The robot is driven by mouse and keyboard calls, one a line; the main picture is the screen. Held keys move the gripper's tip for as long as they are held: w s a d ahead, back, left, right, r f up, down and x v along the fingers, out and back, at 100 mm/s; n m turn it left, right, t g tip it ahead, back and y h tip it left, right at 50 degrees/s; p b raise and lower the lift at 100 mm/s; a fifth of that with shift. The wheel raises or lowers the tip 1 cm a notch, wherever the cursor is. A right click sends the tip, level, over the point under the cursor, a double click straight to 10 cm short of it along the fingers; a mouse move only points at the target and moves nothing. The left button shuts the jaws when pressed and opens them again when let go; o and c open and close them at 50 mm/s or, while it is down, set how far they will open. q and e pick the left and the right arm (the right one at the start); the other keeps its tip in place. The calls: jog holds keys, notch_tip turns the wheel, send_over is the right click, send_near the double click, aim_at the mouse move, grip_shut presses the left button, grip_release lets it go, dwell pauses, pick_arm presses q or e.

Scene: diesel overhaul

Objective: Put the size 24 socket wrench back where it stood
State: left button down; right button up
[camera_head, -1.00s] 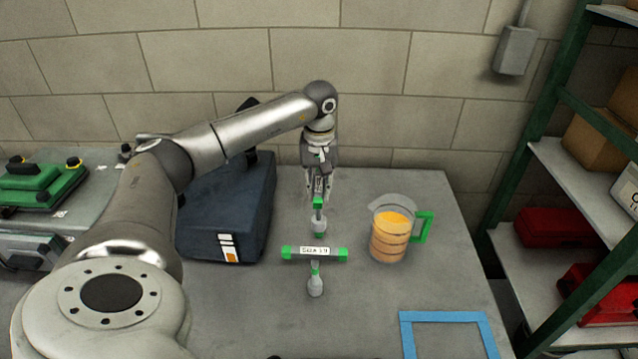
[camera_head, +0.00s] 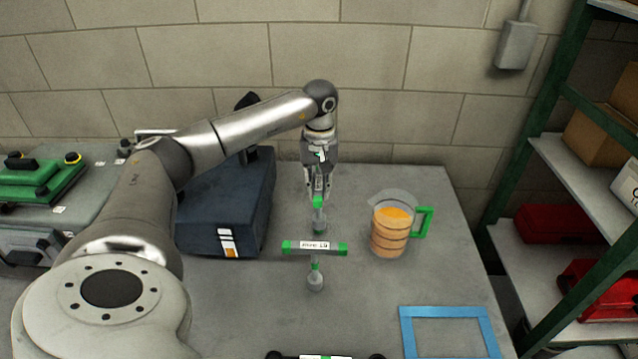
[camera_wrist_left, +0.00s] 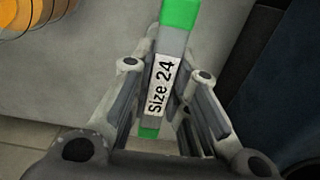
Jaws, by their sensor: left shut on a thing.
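The size 24 socket wrench (camera_head: 319,218) hangs upright in my left gripper (camera_head: 318,192), behind the size 19 wrench at the back of the grey table. In the left wrist view, its handle (camera_wrist_left: 163,90) with green ends and a "Size 24" label lies between the fingers of my left gripper (camera_wrist_left: 165,115), which are shut on it. I cannot tell whether its lower end touches the table. The similar size 19 wrench (camera_head: 315,248), with a green-ended crossbar, is just in front of it. My right gripper is not in view.
A clear jug (camera_head: 389,240) of orange liquid with a green handle stands to the right. A dark blue case (camera_head: 228,205) stands close on the left. A blue square outline (camera_head: 450,312) marks the front right of the table. A dark-ended object (camera_head: 325,356) is cut off below.

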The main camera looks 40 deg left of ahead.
pick_arm(q)
jog(key=shift+f+b, duration=0.65)
jog(key=shift+f, duration=0.4)
jog(key=c, duration=0.7)
grip_release()
jog(key=shift+c, duration=0.2)
jog(key=shift+r, duration=0.2)
jog(key=shift+r+p, duration=0.25)
jog(key=shift+p, duration=0.1)
notch_tip(320, 180, up, 8)
jog(key=p, duration=0.6)
jog(key=shift+r, duration=0.2)
jog(key=shift+f, duration=0.1)
